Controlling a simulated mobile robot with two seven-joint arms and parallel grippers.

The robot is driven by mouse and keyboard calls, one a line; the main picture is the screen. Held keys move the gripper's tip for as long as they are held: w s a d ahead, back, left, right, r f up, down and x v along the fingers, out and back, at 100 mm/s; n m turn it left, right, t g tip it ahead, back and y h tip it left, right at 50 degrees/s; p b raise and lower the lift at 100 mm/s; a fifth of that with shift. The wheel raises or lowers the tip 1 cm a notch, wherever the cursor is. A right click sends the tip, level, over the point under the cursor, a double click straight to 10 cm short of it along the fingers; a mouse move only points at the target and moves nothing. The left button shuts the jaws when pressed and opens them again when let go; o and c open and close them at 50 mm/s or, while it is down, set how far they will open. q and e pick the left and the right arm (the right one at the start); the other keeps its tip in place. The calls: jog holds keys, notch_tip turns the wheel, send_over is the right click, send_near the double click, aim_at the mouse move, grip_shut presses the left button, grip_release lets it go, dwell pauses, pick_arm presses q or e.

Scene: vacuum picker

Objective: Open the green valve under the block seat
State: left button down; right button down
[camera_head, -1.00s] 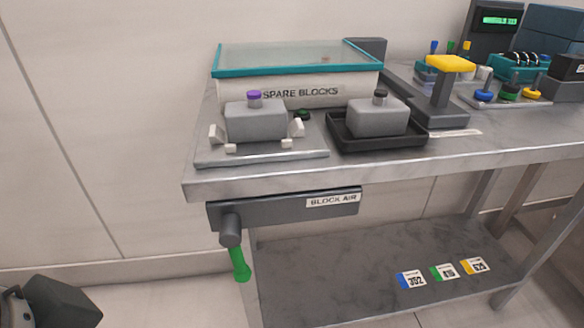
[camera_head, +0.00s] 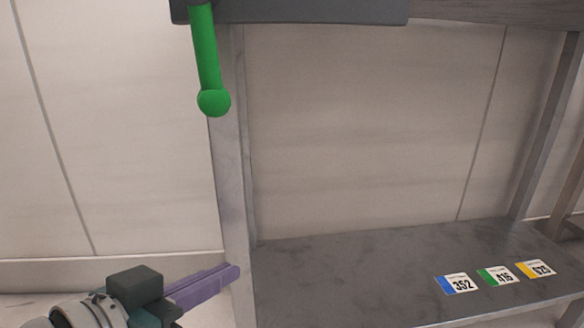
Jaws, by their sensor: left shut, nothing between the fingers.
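The green valve handle (camera_head: 206,58) hangs nearly straight down from the dark bar (camera_head: 310,10) under the tabletop, at the top left of the head view. Its round knob end is at the bottom. The valve's pivot is mostly cut off by the top edge of the picture. My left gripper (camera_head: 236,271) comes in from the lower left, with its purple fingers together and empty. It shows well below the handle, apart from it, and its fingertips overlap the table's front left leg in the picture. The block seat is out of view. My right gripper is not in view.
The metal table leg (camera_head: 232,170) runs down just right of the handle. The lower shelf (camera_head: 340,270) carries three labelled cards (camera_head: 497,276) with blue, green and yellow edges. The space left of the leg, before the pale wall (camera_head: 110,130), is clear.

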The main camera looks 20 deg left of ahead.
pick_arm(q)
jog(key=s+a+r+m+t+h, duration=0.1)
jog(key=a+r+m+t+h, duration=0.15)
jog(key=r+t+h, duration=0.45)
jog(key=s+a+r+m+g+h, duration=0.1)
jog(key=s+a+r+m+h, duration=0.1)
jog(key=s+h, duration=0.3)
jog(key=s+a+r+m+g+h, duration=0.1)
jog(key=s+r+m+h, duration=0.3)
jog(key=s+h, duration=0.1)
jog(key=shift+s+a+h, duration=0.35)
jog(key=shift+h, duration=0.45)
jog(key=shift+m, duration=0.25)
jog(key=p, duration=0.2)
send_near(207, 47)
notch_tip(207, 47, up, 4)
jog(key=a, duration=0.2)
jog(key=shift+w+d+r+b, duration=0.1)
jog(key=shift+w+d+b, duration=0.3)
jog(key=shift+w+d, duration=0.4)
jog(key=shift+w+d+b, duration=0.35)
jog(key=shift+w+d, duration=0.1)
jog(key=shift+d, duration=0.6)
